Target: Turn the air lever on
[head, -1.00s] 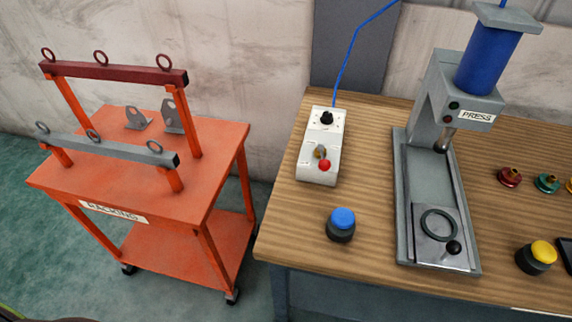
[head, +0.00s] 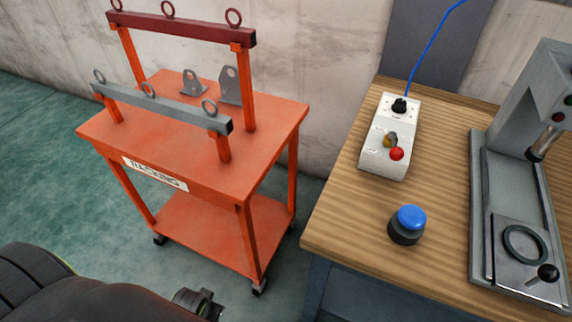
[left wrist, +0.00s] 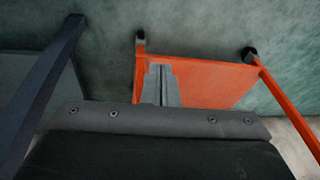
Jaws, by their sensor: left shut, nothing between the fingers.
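The air lever (head: 397,154) has a red ball end and sits on a white control box (head: 371,163) near the left side of the wooden table. A brass fitting is beside the ball, and a black knob (head: 399,105) is on the upper part of the box. A blue hose runs up from behind the box. In the left wrist view my left gripper (left wrist: 161,72) is shut and empty, above the orange cart's lower shelf. In the head view my dark left arm enters at the bottom left, well away from the lever. My right gripper is not in view.
An orange cart (head: 212,150) with lifting bars and grey brackets stands left of the table (head: 340,215), with a gap between. A blue button (head: 410,217) is in front of the box. A grey press (head: 490,185) stands to its right.

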